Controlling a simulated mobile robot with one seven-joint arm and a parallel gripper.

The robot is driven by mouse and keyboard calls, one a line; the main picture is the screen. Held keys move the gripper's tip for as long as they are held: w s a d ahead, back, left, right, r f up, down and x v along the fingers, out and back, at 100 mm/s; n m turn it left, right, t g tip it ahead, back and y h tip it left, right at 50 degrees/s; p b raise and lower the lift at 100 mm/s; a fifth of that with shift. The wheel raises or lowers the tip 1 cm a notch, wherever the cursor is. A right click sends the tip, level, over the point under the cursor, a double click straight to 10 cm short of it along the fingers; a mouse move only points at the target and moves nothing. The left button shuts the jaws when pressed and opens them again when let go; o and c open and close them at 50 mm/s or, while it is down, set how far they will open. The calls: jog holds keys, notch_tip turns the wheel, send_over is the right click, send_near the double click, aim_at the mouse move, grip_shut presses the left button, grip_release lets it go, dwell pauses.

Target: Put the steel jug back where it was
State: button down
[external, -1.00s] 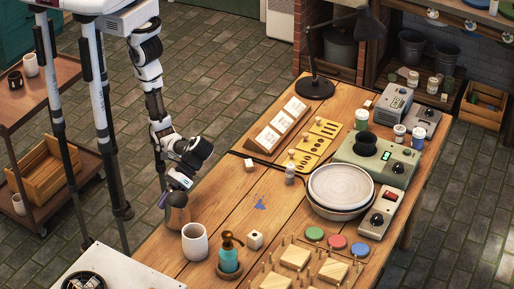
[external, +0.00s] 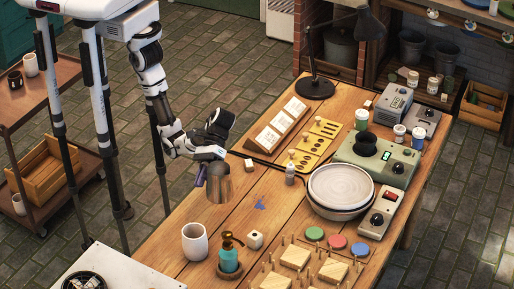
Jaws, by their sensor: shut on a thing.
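The steel jug (external: 219,186) is a small metal vessel near the left edge of the wooden table. My gripper (external: 205,167) is shut on it from the upper left side, with the fingers partly hidden by the jug and my wrist. The jug looks upright. Whether its base touches the table or hangs a little above it is hard to tell. A blue smudge (external: 260,203) lies on the table to the right of the jug.
A white cup (external: 195,242) stands in front of the jug. A plate (external: 341,187) is on the right. Bare tabletop lies around the blue smudge.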

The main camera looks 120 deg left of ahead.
jog(key=w+a+r+n+t, duration=0.3)
jog(key=w+a+r, duration=0.25)
jog(key=r, duration=0.35)
jog(key=shift+y, duration=0.4)
jog(key=f, duration=1.3)
jog(key=f+p, duration=0.1)
jog(key=f, duration=0.6)
jog(key=shift+s+a, duration=0.15)
jog(key=shift+s, duration=0.2)
jog(key=c, duration=2.1)
grip_release()
jog(key=shift+f, duration=0.15)
jog(key=o, duration=0.5)
jog(key=b+v, duration=0.1)
jog(key=v, duration=1.1)
